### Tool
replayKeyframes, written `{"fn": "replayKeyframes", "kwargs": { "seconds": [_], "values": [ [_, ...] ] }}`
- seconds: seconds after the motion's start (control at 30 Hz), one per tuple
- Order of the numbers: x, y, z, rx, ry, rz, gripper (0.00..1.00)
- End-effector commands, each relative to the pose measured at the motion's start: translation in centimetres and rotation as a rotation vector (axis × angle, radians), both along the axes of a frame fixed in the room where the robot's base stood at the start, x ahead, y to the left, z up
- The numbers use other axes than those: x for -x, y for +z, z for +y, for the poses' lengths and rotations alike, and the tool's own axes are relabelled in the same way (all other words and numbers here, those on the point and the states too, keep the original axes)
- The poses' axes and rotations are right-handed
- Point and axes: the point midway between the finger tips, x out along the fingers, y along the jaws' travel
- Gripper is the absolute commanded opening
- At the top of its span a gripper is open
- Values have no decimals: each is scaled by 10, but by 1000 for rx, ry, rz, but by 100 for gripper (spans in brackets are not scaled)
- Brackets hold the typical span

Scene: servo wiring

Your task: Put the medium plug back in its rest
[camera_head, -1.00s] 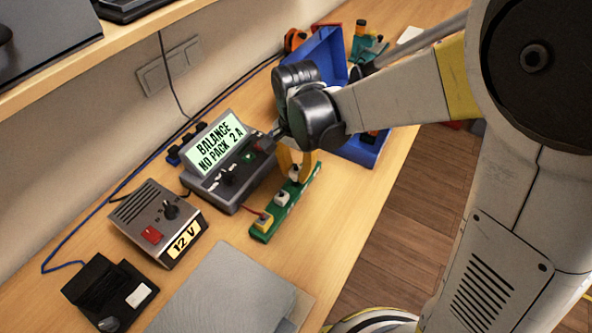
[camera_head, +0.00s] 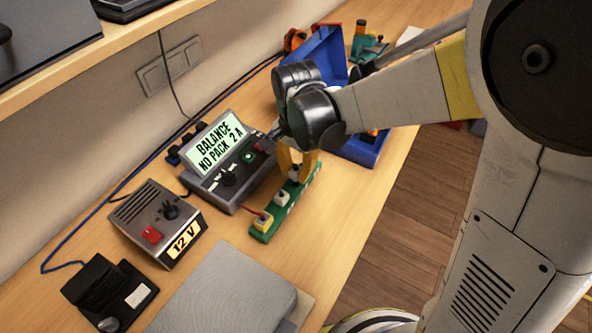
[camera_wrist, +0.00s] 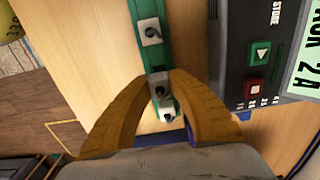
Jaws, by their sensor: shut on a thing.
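My gripper (camera_wrist: 160,78) has yellow fingers, and they are shut on a small grey plug (camera_wrist: 160,90), which I take to be the medium plug. In the head view my gripper (camera_head: 298,160) is over the far end of a green rest rail (camera_head: 272,218). In the wrist view the rail (camera_wrist: 143,58) runs beneath the fingers. A white rest (camera_wrist: 151,32) with a dark centre lies ahead of the tips, and another white rest (camera_wrist: 166,110) shows between the fingers, behind the plug. I cannot tell whether the plug touches the rail.
A grey charger (camera_head: 230,172) with a lit screen stands close left of the rail. A yellow rest (camera_head: 263,222) with a red lead is at the rail's near end. A blue box (camera_head: 325,58) stands behind my gripper. A 12 V supply (camera_head: 160,225) stands front left.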

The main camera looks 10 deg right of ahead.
Motion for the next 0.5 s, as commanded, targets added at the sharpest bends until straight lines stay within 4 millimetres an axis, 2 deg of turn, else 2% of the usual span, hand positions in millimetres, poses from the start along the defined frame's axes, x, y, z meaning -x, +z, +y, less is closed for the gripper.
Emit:
{"fn": "replayKeyframes", "kwargs": {
  "seconds": [0.5],
  "values": [
    [0, -13, 0, 0, 0, 0, 1]
  ]
}}
